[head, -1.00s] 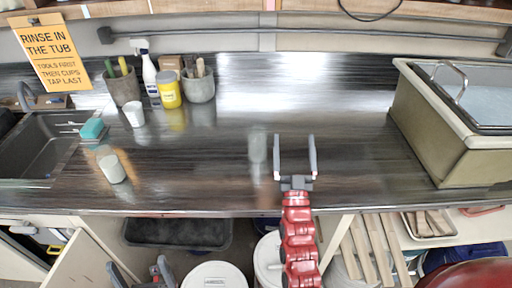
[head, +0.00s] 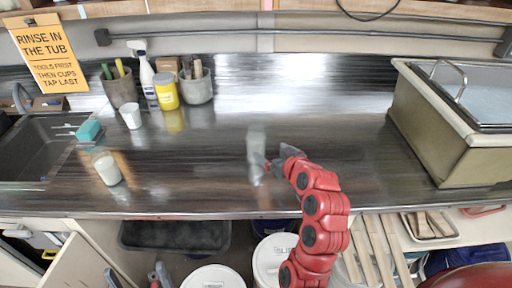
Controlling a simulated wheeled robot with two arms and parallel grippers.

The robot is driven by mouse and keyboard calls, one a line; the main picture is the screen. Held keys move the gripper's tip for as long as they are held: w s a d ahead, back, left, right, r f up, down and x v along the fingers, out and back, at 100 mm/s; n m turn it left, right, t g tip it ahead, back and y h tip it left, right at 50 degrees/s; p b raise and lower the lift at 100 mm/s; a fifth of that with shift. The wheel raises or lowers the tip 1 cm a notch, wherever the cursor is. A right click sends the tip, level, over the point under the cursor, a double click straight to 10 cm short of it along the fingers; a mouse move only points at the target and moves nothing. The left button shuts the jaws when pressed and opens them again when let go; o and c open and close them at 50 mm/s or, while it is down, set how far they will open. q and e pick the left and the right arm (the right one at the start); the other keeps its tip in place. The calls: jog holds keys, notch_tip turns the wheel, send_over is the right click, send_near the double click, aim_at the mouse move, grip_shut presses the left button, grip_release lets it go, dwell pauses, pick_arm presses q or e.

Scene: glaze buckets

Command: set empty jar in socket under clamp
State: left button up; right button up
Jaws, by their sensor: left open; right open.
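A clear, empty-looking jar (head: 256,141) stands upright on the dark counter near its middle. My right gripper (head: 268,164), on the red arm, is open and turned edge-on beside the jar's lower right. Its fingertips overlap the jar's lower part in the picture; I cannot tell whether they touch it or reach around it. My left gripper (head: 137,278) is open, low at the bottom left below the counter front, partly cut off by the frame. I see no socket or clamp in this view.
A jar with white contents (head: 107,169) stands at the left by the sink (head: 38,150). Tool crocks (head: 198,90), a spray bottle, a yellow container (head: 166,92) and a white cup (head: 131,117) stand behind. A large tub (head: 430,130) fills the right; the counter between is clear.

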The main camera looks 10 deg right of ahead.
aim_at(260, 143)
jog(key=p+x, duration=0.3)
jog(key=x, duration=0.6)
jog(key=shift+w, duration=0.2)
jog(key=shift+x, duration=0.75)
jog(key=shift+w+a+f+p, duration=0.1)
jog(key=shift+w+f+p, duration=0.2)
jog(key=shift+p, duration=0.35)
jog(key=p+x, duration=0.1)
jog(key=x, duration=0.1)
jog(key=shift+w+f+p, duration=0.2)
jog(key=shift+w+p, duration=0.1)
jog(key=shift+w, duration=0.05)
jog(key=shift+x, duration=0.85)
jog(key=shift+s+f, duration=0.1)
jog(key=shift+f, duration=0.05)
jog(key=c, duration=1.4)
